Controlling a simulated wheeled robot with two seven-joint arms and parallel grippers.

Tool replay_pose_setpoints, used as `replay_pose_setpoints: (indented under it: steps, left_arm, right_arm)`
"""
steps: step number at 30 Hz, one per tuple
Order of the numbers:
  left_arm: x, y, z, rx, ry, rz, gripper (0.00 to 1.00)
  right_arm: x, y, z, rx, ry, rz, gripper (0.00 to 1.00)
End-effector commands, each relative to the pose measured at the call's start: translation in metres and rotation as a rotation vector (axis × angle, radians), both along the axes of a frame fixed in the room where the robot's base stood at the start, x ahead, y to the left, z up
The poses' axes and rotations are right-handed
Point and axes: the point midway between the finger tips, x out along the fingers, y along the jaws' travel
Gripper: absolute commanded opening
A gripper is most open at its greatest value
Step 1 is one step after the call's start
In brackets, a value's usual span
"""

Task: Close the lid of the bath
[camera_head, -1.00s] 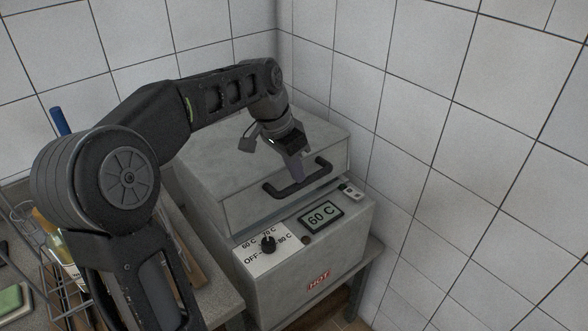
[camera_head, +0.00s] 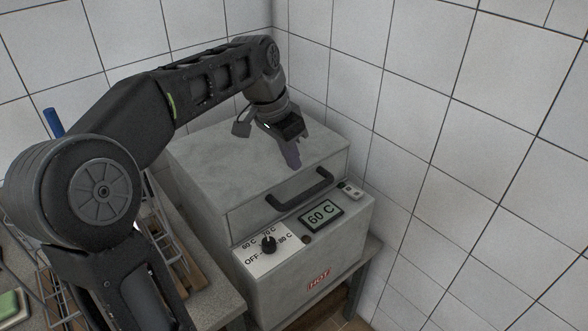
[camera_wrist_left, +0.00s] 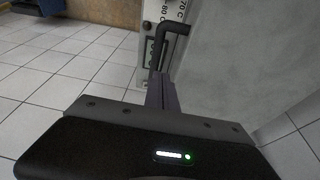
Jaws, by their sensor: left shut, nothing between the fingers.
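The bath (camera_head: 310,262) is a grey metal box with a dial, a display reading 60 C and a red HOT label on its front. Its lid (camera_head: 225,165) lies down flat over the top, with a dark bar handle (camera_head: 300,188) on its front face. My left gripper (camera_head: 292,158) is shut and empty, just above and behind the handle, over the lid's top. In the left wrist view the gripper's fingers (camera_wrist_left: 161,92) point toward the handle (camera_wrist_left: 172,40). I cannot tell whether the fingertips touch the lid. My right gripper is not in view.
Tiled walls stand close behind and to the right of the bath. A worktop (camera_head: 215,280) on the left holds a wire rack, a wooden piece and a green sponge (camera_head: 8,305). A blue-topped item (camera_head: 54,122) stands behind my left arm. White floor tiles show in the left wrist view.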

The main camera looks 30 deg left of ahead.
Motion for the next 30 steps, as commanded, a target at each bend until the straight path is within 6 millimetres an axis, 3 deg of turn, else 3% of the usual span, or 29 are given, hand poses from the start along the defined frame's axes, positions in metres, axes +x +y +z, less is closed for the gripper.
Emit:
replay_pose_setpoints:
  steps: [3,10,30]
  left_arm:
    - [-0.006,0.002,0.026,0.001,-0.006,-0.001,0.00]
    - [-0.016,0.004,0.057,0.000,-0.002,-0.002,0.00]
    - [-0.018,0.005,0.062,-0.001,-0.001,-0.002,0.00]
  right_arm:
    - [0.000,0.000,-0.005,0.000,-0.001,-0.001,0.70]
    - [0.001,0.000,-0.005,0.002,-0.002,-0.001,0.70]
    - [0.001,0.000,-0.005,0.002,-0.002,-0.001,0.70]
